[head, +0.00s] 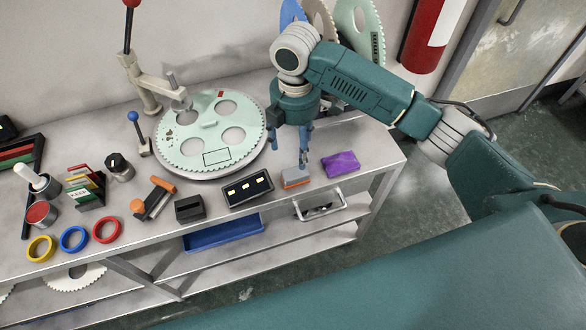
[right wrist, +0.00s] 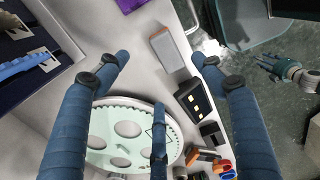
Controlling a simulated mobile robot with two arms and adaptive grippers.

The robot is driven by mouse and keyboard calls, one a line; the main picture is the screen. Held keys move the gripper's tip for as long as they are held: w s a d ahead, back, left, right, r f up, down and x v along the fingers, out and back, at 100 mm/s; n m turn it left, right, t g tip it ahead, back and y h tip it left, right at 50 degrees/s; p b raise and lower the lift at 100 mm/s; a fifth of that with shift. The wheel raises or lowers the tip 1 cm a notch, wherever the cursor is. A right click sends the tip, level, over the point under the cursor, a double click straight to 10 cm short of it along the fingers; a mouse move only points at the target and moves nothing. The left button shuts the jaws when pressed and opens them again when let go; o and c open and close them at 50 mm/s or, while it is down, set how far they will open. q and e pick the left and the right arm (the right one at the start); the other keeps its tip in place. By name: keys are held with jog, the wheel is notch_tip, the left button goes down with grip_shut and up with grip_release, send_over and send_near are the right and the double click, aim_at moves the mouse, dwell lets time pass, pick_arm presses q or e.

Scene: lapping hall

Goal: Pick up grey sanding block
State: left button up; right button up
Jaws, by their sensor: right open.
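The grey sanding block (head: 296,178), with an orange lower part, lies near the table's front edge in the head view. It also shows in the right wrist view (right wrist: 167,50), lying between and slightly beyond the fingertips. My right gripper (head: 291,150) points down just above and behind the block. Its blue fingers are spread open and hold nothing; I cannot tell whether a fingertip touches the block. What seems to be my left gripper (right wrist: 280,68) shows small at the right of the right wrist view, away from the table; its jaw state is unclear.
A purple sponge (head: 341,163) lies close on the block's right. A black box with pale squares (head: 248,188) lies close on its left.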

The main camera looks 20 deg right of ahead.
aim_at(294, 169)
jog(key=f, duration=0.3)
jog(key=shift+s+f, duration=0.35)
jog(key=shift+s, duration=0.05)
jog(key=shift+f, duration=0.3)
jog(key=shift+w+a+f+p, duration=0.1)
jog(key=shift+f+p, duration=0.45)
jog(key=shift+f, duration=0.85)
jog(key=shift+a+f+p, duration=0.1)
jog(key=shift+f+p, duration=0.45)
jog(key=shift+f, duration=0.8)
jog(key=c, duration=1.4)
pick_arm(q)
jog(key=shift+s+a+r, duration=0.1)
jog(key=shift+s+r, duration=0.15)
jog(key=shift+r, duration=0.35)
jog(key=shift+s+a+r, duration=0.1)
jog(key=shift+s+r, duration=0.1)
jog(key=shift+r, duration=0.35)
pick_arm(e)
jog(key=shift+r, duration=0.1)
pick_arm(q)
jog(key=shift+f+b, duration=1.15)
pick_arm(e)
jog(key=shift+r, duration=9.95)
